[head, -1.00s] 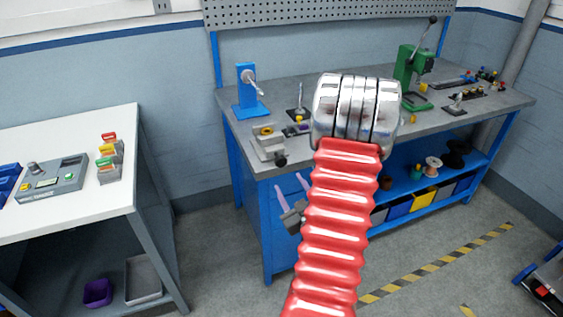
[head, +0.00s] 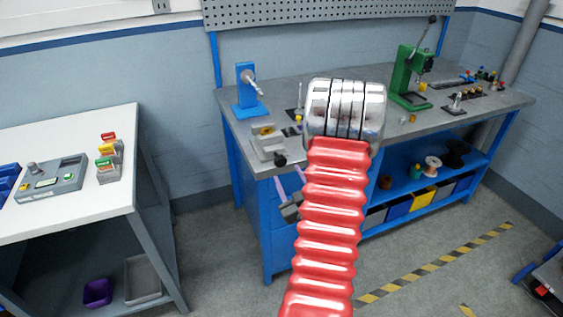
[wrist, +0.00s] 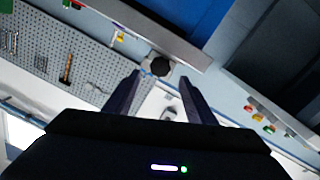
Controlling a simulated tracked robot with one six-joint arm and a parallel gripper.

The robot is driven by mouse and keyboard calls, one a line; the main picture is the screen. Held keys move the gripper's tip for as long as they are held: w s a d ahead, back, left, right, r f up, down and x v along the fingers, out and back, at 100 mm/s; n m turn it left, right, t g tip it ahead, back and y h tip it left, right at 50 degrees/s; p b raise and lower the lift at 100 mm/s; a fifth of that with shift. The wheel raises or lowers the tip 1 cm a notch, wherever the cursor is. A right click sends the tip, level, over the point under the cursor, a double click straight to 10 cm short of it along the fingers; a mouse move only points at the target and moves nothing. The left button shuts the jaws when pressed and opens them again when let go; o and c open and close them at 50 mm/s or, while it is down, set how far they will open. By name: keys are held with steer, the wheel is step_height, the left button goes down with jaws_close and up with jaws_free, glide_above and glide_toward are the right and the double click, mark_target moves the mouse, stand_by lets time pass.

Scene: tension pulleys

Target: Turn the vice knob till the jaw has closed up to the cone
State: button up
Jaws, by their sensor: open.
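The light grey vice (head: 266,145) stands at the front left corner of the workbench. Its black knob (head: 280,160) faces the front, and it shows as a dark round end in the wrist view (wrist: 160,66). A small yellowish piece (head: 264,130) shows at the top of the vice; I cannot tell whether it is the cone, nor how wide the jaw gap is. My gripper (head: 287,176) is open and empty, with purple fingers just in front of and below the knob. In the wrist view the knob lies between and beyond the fingertips (wrist: 160,78); contact is not clear.
A blue stand (head: 246,90) is behind the vice and a green press (head: 406,76) stands at the right of the bench. A white table (head: 70,200) is at the left. My red arm covers part of the bench front.

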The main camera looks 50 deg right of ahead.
mark_target(283, 162)
steer(key=x, duration=0.9)
steer(key=shift+f, duration=0.1)
steer(key=shift+c, duration=0.4)
steer(key=shift+s, duration=0.1)
steer(key=c, duration=0.9)
steer(key=shift+d, duration=0.1)
steer(key=shift+c, duration=0.2)
steer(key=shift+m, duration=0.3)
steer(key=m, duration=0.3)
steer(key=shift+m, duration=0.3)
steer(key=shift+s+d+m+y, duration=0.1)
steer(key=shift+m+y, duration=0.05)
steer(key=shift+m, duration=1.1)
steer(key=shift+s+m+y, duration=0.1)
steer(key=shift+m+y, duration=0.05)
steer(key=shift+m, duration=1.1)
